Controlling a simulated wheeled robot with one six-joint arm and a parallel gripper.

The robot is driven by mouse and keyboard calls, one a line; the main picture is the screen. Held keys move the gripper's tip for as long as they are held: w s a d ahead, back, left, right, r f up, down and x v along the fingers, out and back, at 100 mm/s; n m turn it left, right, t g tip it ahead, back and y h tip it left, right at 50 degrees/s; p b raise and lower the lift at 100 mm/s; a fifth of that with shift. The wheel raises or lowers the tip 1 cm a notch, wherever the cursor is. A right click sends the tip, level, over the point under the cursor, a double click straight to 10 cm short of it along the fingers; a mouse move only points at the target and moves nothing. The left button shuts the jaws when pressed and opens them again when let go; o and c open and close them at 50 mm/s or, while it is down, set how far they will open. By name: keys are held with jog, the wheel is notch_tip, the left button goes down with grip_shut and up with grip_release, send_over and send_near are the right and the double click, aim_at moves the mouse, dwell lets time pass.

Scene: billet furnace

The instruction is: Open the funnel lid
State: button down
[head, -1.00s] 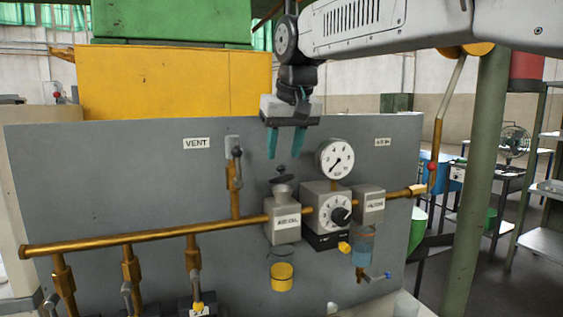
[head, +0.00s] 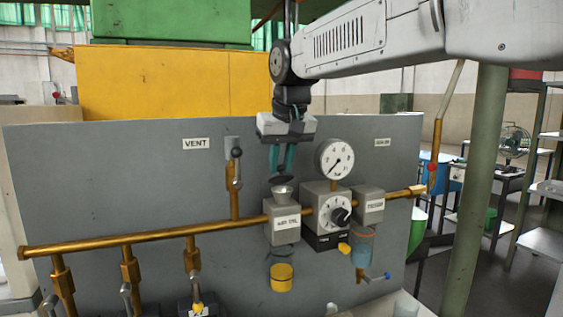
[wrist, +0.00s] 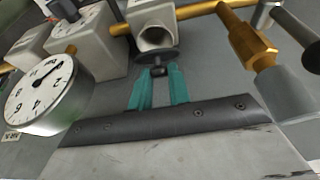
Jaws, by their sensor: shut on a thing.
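The funnel (head: 282,192) is a small grey cup on top of the grey lubricator block. Its dark round lid (head: 281,179) stands raised above the funnel's mouth. In the wrist view the lid (wrist: 155,57) lies at my fingertips, with the open round funnel mouth (wrist: 156,38) just beyond it. My gripper (head: 282,172) points down with its teal fingers shut on the lid's knob. In the wrist view the fingers (wrist: 158,75) close around a small dark knob, which they partly hide.
A round pressure gauge (head: 335,159) and a regulator block (head: 325,212) stand close to the right. A brass pipe (head: 150,235) runs across the grey panel (head: 110,180). A vent valve (head: 234,165) rises at the left. The panel above the pipe is mostly clear.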

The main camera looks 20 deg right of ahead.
aim_at(280, 166)
jog(key=shift+w+r+g, duration=0.25)
jog(key=shift+w+g, duration=0.5)
jog(key=shift+g, duration=0.65)
jog(key=c, duration=1.3)
grip_release()
jog(key=r, duration=0.5)
jog(key=s+r, duration=0.1)
jog(key=r, duration=0.1)
jog(key=shift+r, duration=0.4)
